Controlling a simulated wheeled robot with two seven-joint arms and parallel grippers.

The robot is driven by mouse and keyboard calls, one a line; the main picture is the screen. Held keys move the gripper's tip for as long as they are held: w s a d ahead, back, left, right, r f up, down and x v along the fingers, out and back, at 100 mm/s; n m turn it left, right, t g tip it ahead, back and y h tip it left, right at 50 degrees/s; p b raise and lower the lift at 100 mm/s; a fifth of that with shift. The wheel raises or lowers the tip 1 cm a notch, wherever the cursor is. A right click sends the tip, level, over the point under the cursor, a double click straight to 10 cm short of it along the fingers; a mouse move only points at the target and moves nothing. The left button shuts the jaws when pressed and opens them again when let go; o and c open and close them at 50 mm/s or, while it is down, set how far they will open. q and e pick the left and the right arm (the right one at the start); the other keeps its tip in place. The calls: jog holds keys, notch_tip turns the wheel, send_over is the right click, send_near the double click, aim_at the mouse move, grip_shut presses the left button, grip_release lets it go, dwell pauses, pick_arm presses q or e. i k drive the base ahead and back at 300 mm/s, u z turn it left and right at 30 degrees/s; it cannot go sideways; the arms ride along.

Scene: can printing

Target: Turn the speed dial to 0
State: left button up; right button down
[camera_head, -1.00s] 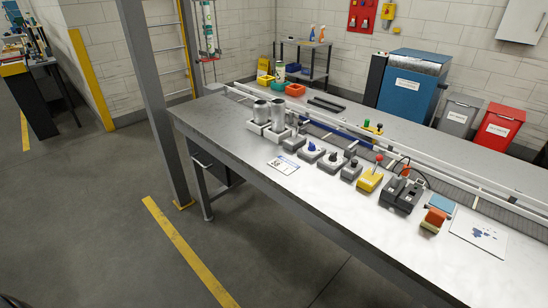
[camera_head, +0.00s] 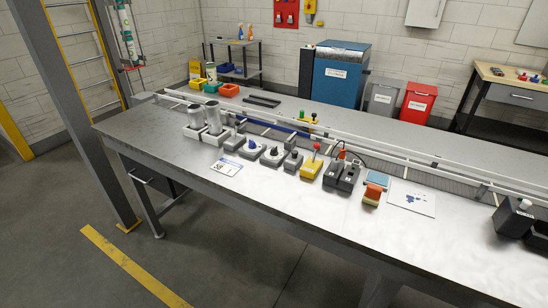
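Two dial boxes sit side by side on the long metal bench (camera_head: 300,215). One has a blue knob (camera_head: 252,144). The other, to its right, has a dark knob on a pale round face (camera_head: 274,153). Their labels and pointer settings are too small to read, so I cannot tell which is the speed dial. Nothing is touching either box. Neither of my grippers is in view.
Metal cans (camera_head: 213,117) stand in white holders left of the dials. A small dark box (camera_head: 293,161), a yellow lever box (camera_head: 312,166) and black units (camera_head: 341,176) are to the right. A printed card (camera_head: 226,168) lies in front. A conveyor rail (camera_head: 400,169) runs behind.

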aim_at(273, 152)
jog(key=z, duration=0.55)
jog(key=k, duration=0.65)
jog(key=z, duration=0.65)
jog(key=i, duration=1.15)
jog(key=u, duration=0.85)
